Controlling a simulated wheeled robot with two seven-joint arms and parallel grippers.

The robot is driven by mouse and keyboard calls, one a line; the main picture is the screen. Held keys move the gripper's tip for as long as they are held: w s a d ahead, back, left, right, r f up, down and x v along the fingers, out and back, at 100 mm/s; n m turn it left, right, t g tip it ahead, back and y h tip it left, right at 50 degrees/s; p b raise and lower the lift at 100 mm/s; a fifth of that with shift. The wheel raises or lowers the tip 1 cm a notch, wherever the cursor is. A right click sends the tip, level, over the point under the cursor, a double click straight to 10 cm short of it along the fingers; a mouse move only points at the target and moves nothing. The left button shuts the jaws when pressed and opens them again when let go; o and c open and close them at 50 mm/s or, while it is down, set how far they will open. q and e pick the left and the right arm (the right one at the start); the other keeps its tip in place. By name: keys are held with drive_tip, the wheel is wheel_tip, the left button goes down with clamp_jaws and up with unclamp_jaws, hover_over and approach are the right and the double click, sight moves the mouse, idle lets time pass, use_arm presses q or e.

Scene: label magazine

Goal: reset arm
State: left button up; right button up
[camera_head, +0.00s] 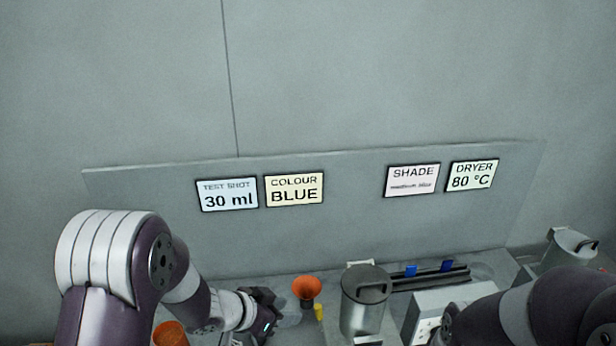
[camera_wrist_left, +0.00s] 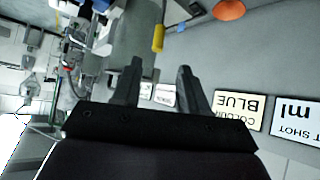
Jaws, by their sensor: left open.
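My left arm comes in from the left in the head view, and its gripper (camera_head: 262,312) hangs low over the bench, left of the orange funnel. In the left wrist view the two dark fingers of the left gripper (camera_wrist_left: 160,80) stand apart with nothing between them. My right arm shows at the lower right of the head view; its dark end (camera_head: 445,325) is by the white box, and its fingers cannot be made out.
An orange funnel (camera_head: 306,288), a metal canister (camera_head: 364,300), a dark rail (camera_head: 430,278) with blue pieces and a white box (camera_head: 440,305) stand on the bench. Behind them a grey panel (camera_head: 355,215) carries labels, including COLOUR BLUE (camera_head: 294,191).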

use_arm(q)
drive_tip(key=s+a+f+n+g+y+b, duration=0.25)
drive_tip(key=s+a+f+n+y, duration=0.2)
drive_tip(key=a+y, duration=0.4)
drive_tip(key=s+a+f+n+g+h+b, duration=0.1)
drive_tip(key=s+f+n+g+b, duration=0.1)
drive_tip(key=s+b, duration=0.6)
drive_tip(key=s+f+n, duration=0.1)
drive_tip(key=s+n, duration=0.1)
drive_tip(key=s, duration=0.1)
drive_tip(key=shift+a+g, duration=0.15)
drive_tip(key=shift+g, duration=0.2)
drive_tip(key=shift+s, duration=0.1)
